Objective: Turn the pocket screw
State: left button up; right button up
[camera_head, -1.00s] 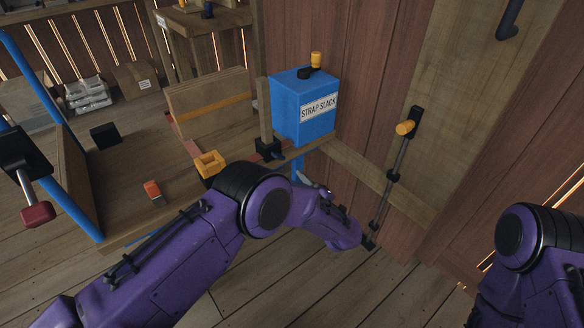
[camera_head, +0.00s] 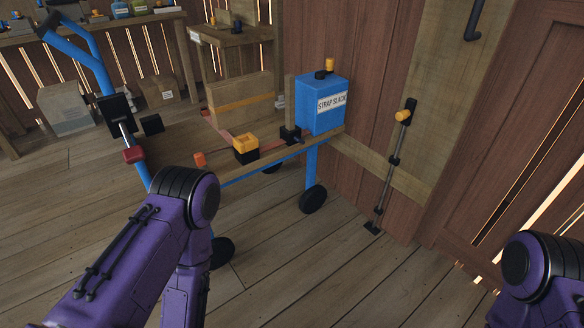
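I cannot tell which part is the pocket screw; no part in view is labelled with that name. A black bracket with a crank and dark red handle (camera_head: 133,154) is on the blue post at the left of the cart (camera_head: 262,171). A blue box (camera_head: 320,106) labelled STRAP SLACK, with a yellow-tipped crank (camera_head: 329,65) on top, stands at the cart's right end. A yellow block on a black base (camera_head: 246,146) sits on the cart's near edge. My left arm bends down in front of the cart, its gripper out of view. My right gripper is also out of view.
An upright rod with a yellow knob (camera_head: 403,115) stands against the wall right of the cart. A cart wheel (camera_head: 313,199) rests on the floor. The plank floor (camera_head: 310,275) between my arms is clear.

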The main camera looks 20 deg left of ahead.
aim_at(297, 137)
jog(key=u, duration=0.25)
jog(key=k, duration=0.3)
jog(key=z, duration=1.05)
jog(key=i, duration=1.5)
jog(key=u, duration=0.9)
